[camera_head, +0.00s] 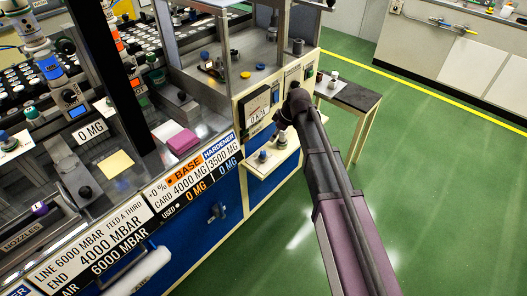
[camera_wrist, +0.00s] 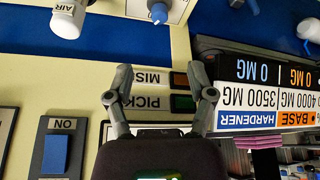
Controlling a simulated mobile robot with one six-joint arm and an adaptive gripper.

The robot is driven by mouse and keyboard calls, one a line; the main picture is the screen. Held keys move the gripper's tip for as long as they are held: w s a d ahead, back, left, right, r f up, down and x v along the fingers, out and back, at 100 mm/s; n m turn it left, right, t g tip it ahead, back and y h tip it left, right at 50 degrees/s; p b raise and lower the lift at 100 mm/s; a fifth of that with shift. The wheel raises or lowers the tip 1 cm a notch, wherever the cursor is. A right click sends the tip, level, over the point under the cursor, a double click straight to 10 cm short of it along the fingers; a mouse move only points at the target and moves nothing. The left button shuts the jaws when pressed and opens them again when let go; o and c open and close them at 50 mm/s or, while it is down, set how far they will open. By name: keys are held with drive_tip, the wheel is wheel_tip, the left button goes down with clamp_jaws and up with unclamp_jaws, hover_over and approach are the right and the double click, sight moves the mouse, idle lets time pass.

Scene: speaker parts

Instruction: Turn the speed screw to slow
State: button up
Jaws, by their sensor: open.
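I cannot pick out a speed screw or a slow mark in either view. My gripper (camera_wrist: 160,72) is open and empty in the wrist view, with its two fingers spread before a cream panel (camera_wrist: 90,75). A blue switch (camera_wrist: 54,153) under an ON label is at the lower left.
A small shelf (camera_head: 285,150) with little parts sticks out below the panel. A white AIR bottle (camera_wrist: 68,18) and a blue-tipped part (camera_wrist: 159,12) show at the wrist view's top. A side table (camera_head: 358,96) stands right of the machine. Green floor (camera_head: 450,180) is clear.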

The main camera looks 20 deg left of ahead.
sight(263, 152)
drive_tip(key=shift+f, duration=0.15)
drive_tip(key=b+x, duration=1.2)
drive_tip(key=x, duration=0.1)
drive_tip(key=shift+w+f+b, duration=0.1)
drive_tip(key=shift+f+b, duration=0.15)
drive_tip(key=shift+b, duration=0.15)
idle(0.5)
clamp_jaws()
idle(0.3)
